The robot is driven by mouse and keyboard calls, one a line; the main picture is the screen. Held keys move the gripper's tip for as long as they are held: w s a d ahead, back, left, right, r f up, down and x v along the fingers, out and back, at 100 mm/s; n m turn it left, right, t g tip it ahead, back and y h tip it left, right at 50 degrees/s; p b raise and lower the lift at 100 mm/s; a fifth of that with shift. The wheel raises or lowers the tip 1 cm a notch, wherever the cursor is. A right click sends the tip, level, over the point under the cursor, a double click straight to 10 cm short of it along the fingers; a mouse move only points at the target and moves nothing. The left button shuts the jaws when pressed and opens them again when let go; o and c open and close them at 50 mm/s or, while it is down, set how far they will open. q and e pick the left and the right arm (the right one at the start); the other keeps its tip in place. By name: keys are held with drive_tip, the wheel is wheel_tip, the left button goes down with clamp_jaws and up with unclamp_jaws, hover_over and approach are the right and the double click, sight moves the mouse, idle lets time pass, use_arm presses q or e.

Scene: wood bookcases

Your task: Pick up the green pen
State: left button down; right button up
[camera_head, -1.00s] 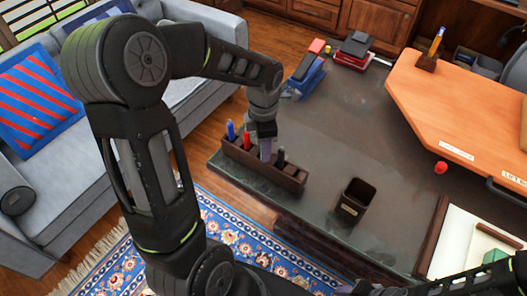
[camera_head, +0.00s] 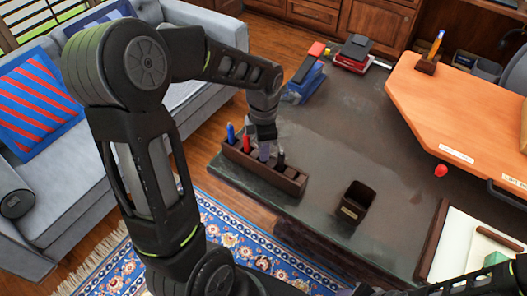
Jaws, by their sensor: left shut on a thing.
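A dark wooden pen holder (camera_head: 283,184) with several slots stands along the near left edge of the dark desk. A blue pen (camera_head: 231,133), a red pen (camera_head: 247,144) and a black pen (camera_head: 281,159) stand upright in it. My left gripper (camera_head: 264,150) points down over the slot between the red and black pens. It is shut on a pen there, which its fingers hide almost entirely; I see no green on it. My right gripper cannot be made out; only part of my right arm shows at the bottom right.
A dark square cup (camera_head: 356,202) stands right of the holder. A blue stapler-like object (camera_head: 305,84) and a black-and-red one (camera_head: 355,52) sit at the back. An orange raised top (camera_head: 465,115) covers the right side. The middle of the desk is clear.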

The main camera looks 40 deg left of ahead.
use_arm(q)
wheel_tip(320, 180, up, 10)
drive_tip(key=shift+b, duration=0.45)
